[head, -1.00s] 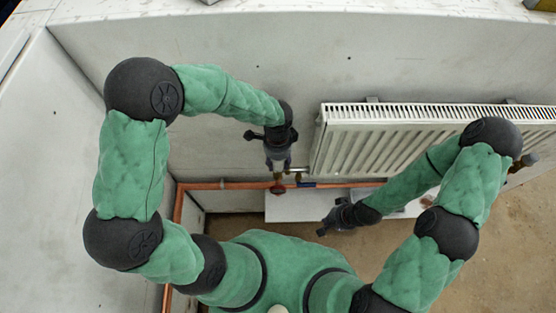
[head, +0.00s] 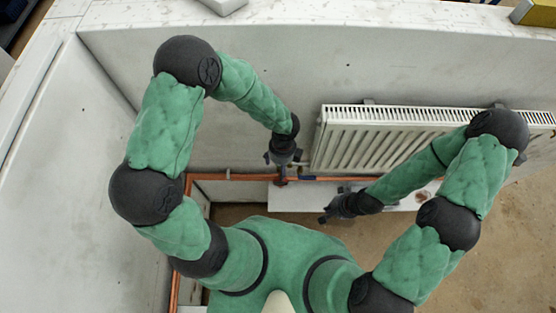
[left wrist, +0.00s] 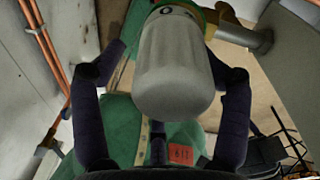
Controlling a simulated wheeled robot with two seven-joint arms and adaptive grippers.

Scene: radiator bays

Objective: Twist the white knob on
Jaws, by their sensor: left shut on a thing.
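The white knob (left wrist: 172,68) is a smooth, pale, rounded cylinder that fills the upper middle of the left wrist view. Its far end sits by a green ring and a brass fitting (left wrist: 228,28). My left gripper (left wrist: 167,62) has dark fingers on both sides of the knob and is shut on it. In the head view my left gripper (head: 282,166) is at the lower left corner of the white radiator (head: 385,135), and it hides the knob there. My right gripper (head: 328,208) is low, to the right of the left one, away from the knob; its finger opening is unclear.
An orange-copper pipe (head: 235,177) runs along the wall below the radiator; copper pipes (left wrist: 42,45) also show in the left wrist view. A white board (head: 285,196) lies below the radiator. Grey bay walls close the left side and back. Brown floor is open at the right.

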